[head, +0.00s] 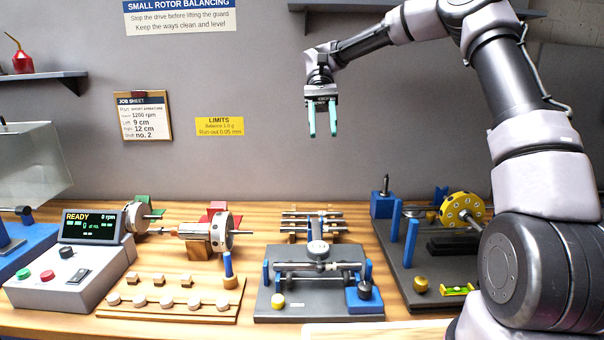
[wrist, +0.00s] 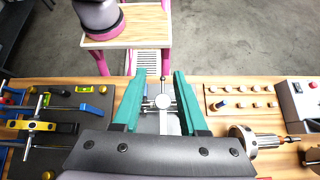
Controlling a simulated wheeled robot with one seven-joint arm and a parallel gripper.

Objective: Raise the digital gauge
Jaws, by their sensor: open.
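What looks like the gauge (head: 317,248) is a small round pale head on a stem. It sits at the middle of a grey fixture plate (head: 320,303), over a horizontal shaft resting between blue posts. In the wrist view the round head (wrist: 162,101) shows between my fingers, with the shaft crossing it. I cannot make out a reading, or whether the head touches the shaft. My gripper (head: 322,131) has two teal fingers, pointing down, open and empty, well above the fixture in front of the wall. My fingers (wrist: 160,80) also show spread in the wrist view.
A control box (head: 72,275) with a READY screen stands at left, beside a motor and chucked rotor (head: 206,236). A wooden weight tray (head: 172,312) lies in front. A dark fixture with a yellow disc (head: 462,210) is at right. Air around my gripper is clear.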

